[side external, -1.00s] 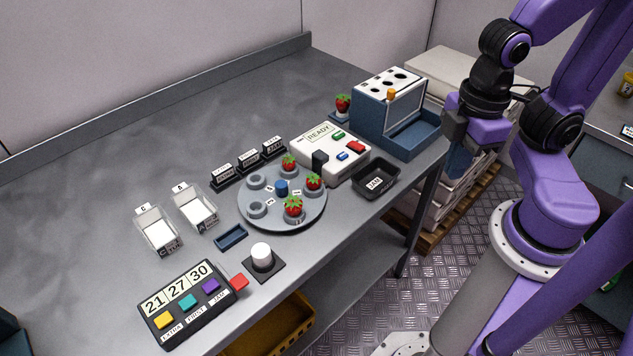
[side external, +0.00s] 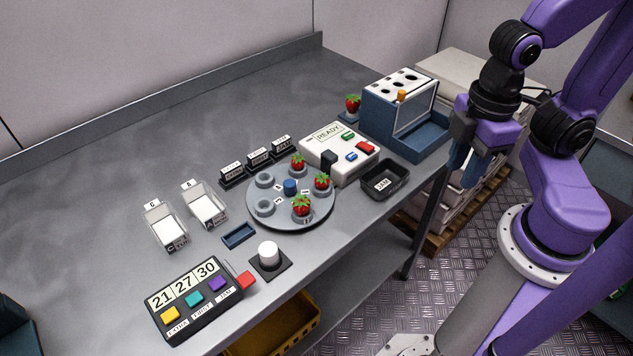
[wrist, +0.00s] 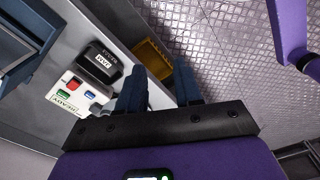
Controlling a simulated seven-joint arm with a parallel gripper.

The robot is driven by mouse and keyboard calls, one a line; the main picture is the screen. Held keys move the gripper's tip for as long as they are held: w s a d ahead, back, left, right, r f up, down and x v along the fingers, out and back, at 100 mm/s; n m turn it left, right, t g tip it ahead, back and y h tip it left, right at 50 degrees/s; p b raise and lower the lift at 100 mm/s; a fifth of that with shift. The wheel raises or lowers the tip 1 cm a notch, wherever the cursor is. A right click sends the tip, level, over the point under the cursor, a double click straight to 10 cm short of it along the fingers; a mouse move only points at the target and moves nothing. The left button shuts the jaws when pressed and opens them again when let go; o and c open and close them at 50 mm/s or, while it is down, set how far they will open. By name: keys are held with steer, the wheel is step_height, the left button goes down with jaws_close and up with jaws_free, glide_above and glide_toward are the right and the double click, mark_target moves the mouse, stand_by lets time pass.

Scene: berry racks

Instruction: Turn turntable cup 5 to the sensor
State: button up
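The grey round turntable (side external: 281,219) lies on the bench with a blue centre knob (side external: 290,187). Three of its cups hold strawberries, at the back (side external: 297,163), right (side external: 322,181) and front (side external: 302,206). Two cups on its left, the upper (side external: 264,180) and lower (side external: 265,207), look empty. The cup number labels are too small to read. A white device (side external: 342,150) showing READY stands beside the turntable, with a dark block (side external: 328,161), possibly the sensor, at the turntable's edge. My gripper (side external: 464,166) is right of the bench, away from the turntable; its fingers (wrist: 160,86) are apart and empty.
A black JAM tray (side external: 385,190) sits at the bench's front edge. A blue-and-white rack (side external: 420,135) stands at the back right, near my gripper. A white knob (side external: 268,253) and a button panel (side external: 195,300) are at the front left. The back left of the bench is clear.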

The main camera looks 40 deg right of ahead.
steer(key=shift+o, duration=1.2)
steer(key=w+a+r+h, duration=0.2)
steer(key=w+a+r, duration=0.2)
steer(key=w+a, duration=0.8)
steer(key=w, duration=0.3)
steer(key=shift+a+m+g, duration=0.3)
steer(key=shift+a+g, duration=0.05)
steer(key=shift+g, duration=0.05)
steer(key=g+h, duration=0.1)
glide_above(289, 183)
steer(key=s+a, duration=0.2)
steer(key=a, duration=0.1)
steer(key=w+a+f+m+g+h, duration=0.1)
steer(key=w+a+f, duration=0.1)
steer(key=w, duration=0.4)
steer(key=x, duration=1.6)
steer(key=shift+s+f, duration=0.15)
steer(key=shift+f, duration=0.2)
jaws_close()
